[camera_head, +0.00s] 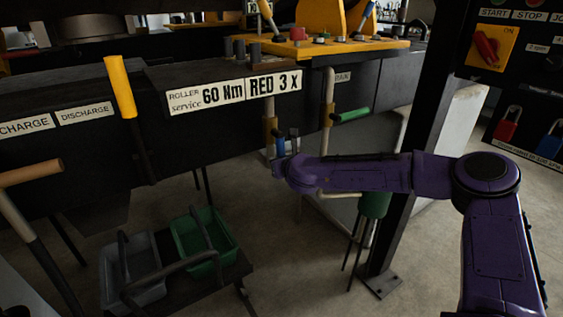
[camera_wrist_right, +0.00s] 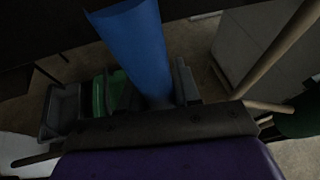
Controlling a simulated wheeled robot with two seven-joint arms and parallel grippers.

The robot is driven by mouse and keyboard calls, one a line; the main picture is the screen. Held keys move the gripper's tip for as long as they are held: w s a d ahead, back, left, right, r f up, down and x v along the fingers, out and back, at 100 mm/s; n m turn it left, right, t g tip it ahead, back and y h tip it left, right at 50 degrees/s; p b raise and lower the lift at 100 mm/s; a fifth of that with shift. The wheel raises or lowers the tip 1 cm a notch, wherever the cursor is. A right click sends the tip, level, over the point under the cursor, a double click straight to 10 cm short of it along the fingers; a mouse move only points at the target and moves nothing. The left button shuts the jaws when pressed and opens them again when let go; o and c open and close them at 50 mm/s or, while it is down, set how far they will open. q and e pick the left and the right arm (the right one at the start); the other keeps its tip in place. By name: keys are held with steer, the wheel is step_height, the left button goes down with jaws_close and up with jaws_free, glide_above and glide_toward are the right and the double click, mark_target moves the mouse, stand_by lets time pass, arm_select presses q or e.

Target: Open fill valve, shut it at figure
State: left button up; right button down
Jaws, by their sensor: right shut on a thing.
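My right gripper (camera_head: 287,146) is at the end of the purple arm, below the sign on the dark beam. It is shut on a blue valve handle (camera_head: 281,146). In the right wrist view the blue handle (camera_wrist_right: 138,45) is large and rises between the fingers, tilted to the upper left. The valve body behind it is mostly hidden by the hand, and no FILL label can be read. A green valve handle (camera_head: 351,115) sticks out to the right, near a partly hidden label. No figure or gauge reading is legible. My left gripper is in neither view.
A sign (camera_head: 235,92) reads "60 Nm RED 3 X". A yellow-handled lever (camera_head: 120,87) stands left, an orange-handled one (camera_head: 30,173) lower left. Grey (camera_head: 135,285) and green (camera_head: 207,240) baskets sit low. A dark post (camera_head: 414,130) stands close behind my right arm.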

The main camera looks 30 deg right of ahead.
steer(key=c, duration=0.9)
jaws_free()
steer(key=v, duration=1)
steer(key=shift+s+a+r+b, duration=0.1)
steer(key=shift+s+a+b, duration=0.05)
steer(key=shift+s+b, duration=0.15)
